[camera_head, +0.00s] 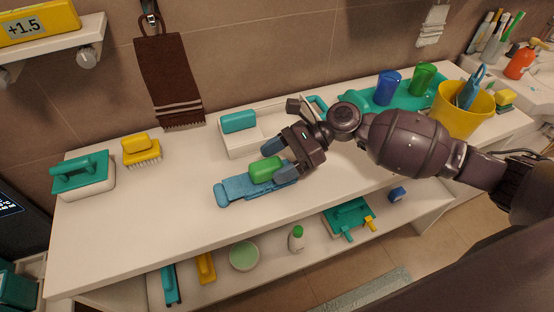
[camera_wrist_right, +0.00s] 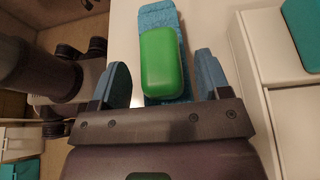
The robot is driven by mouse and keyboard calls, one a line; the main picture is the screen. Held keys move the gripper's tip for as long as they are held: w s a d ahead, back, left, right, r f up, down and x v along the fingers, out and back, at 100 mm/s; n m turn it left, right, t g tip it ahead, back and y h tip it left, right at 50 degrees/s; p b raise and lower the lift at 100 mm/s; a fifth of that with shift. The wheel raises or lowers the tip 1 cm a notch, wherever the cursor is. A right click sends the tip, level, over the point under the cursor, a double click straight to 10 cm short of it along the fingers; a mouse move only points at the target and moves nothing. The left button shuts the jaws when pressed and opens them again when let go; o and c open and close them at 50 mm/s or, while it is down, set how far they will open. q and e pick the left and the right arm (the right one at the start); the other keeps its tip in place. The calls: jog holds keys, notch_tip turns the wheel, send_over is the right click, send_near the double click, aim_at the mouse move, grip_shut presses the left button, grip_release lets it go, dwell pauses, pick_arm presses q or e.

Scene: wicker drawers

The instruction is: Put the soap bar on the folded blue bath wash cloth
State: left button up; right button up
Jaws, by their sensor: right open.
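The green soap bar (camera_head: 265,169) lies on the folded blue wash cloth (camera_head: 234,190) in the middle of the white counter. In the right wrist view the soap bar (camera_wrist_right: 161,62) rests lengthwise on the cloth (camera_wrist_right: 156,18), which sticks out beyond its far end. My right gripper (camera_head: 279,155) is open at the soap's right end in the head view. In the wrist view its two blue-padded fingers (camera_wrist_right: 160,80) stand apart on either side of the soap's near end, with gaps on both sides. My left gripper is not in view.
A white tray (camera_head: 238,142) with a teal block stands just behind the cloth. A teal tray with cups and a yellow bucket (camera_head: 459,112) stand at right. The counter's left front is clear.

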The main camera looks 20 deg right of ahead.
jog(key=v, duration=1.2)
dwell(0.3)
